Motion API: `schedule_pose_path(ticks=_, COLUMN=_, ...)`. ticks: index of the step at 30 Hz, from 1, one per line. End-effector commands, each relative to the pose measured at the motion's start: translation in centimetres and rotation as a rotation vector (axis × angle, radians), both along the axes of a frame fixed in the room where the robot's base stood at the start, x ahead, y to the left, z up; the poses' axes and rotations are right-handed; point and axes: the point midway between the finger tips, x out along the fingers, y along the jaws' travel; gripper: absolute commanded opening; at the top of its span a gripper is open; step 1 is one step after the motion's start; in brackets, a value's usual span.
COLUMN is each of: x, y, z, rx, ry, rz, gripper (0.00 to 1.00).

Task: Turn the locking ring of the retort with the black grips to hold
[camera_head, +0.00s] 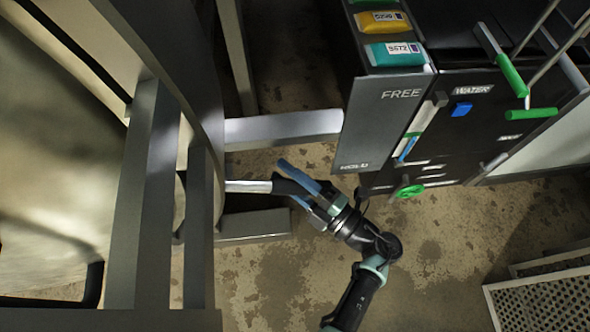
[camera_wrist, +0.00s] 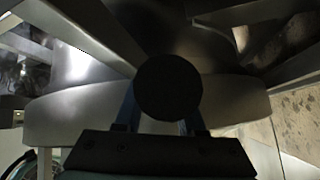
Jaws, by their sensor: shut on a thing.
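The retort's large grey metal locking ring (camera_head: 207,75) fills the left of the head view, and its curved band (camera_wrist: 70,112) crosses the wrist view. A silver bar (camera_head: 247,186) sticks out from it to the right and ends in a black grip (camera_head: 284,187). My gripper (camera_head: 300,188) is shut on this black grip, with one blue finger on either side. In the wrist view the grip's round black end (camera_wrist: 168,87) sits between the fingers and hides what is behind it. Other black grips cannot be made out clearly.
A dark panel marked FREE (camera_head: 401,95) and HOLD (camera_head: 354,167) stands to the right of my gripper. A grey beam (camera_head: 284,128) runs between it and the retort. Green-handled levers (camera_head: 511,76) are at upper right. Perforated trays (camera_head: 543,303) lie at lower right. Bare floor lies below.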

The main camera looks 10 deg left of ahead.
Motion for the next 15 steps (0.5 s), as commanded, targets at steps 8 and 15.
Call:
schedule_pose_path(ticks=8, x=-0.68, y=1.05, z=-2.67, rx=0.014, ry=0.035, rz=0.011, gripper=0.0)
schedule_pose_path(ticks=15, x=-0.64, y=1.07, z=-2.65, rx=0.014, ry=0.037, rz=0.009, gripper=0.41)
